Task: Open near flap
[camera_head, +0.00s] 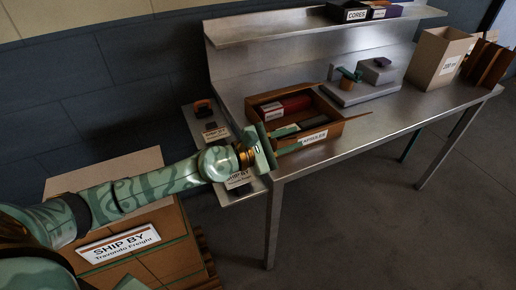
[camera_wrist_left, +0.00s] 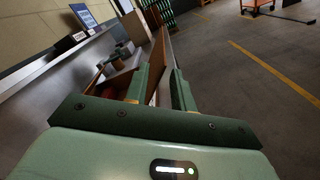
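The brown carton labelled CAPSULES (camera_head: 335,128) stands on the steel bench with its top open. It holds a dark red item and other small items. My left gripper (camera_head: 303,138) is at the carton's near left part, its fingers pointing right along the near side. In the left wrist view, the two green fingers of my left gripper (camera_wrist_left: 160,78) are apart, with the carton's brown near panel (camera_wrist_left: 163,48) showing between and beyond them. I cannot tell whether either finger touches the panel, or where the near flap ends and the wall begins. My right gripper is not in view.
Grey blocks (camera_head: 361,92) with small items stand behind the carton, and a tall tan box (camera_head: 437,58) stands at the bench's right. A shelf (camera_head: 300,27) runs above. A SHIP BY carton (camera_head: 150,262) stands at the lower left. The bench front right is mostly clear.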

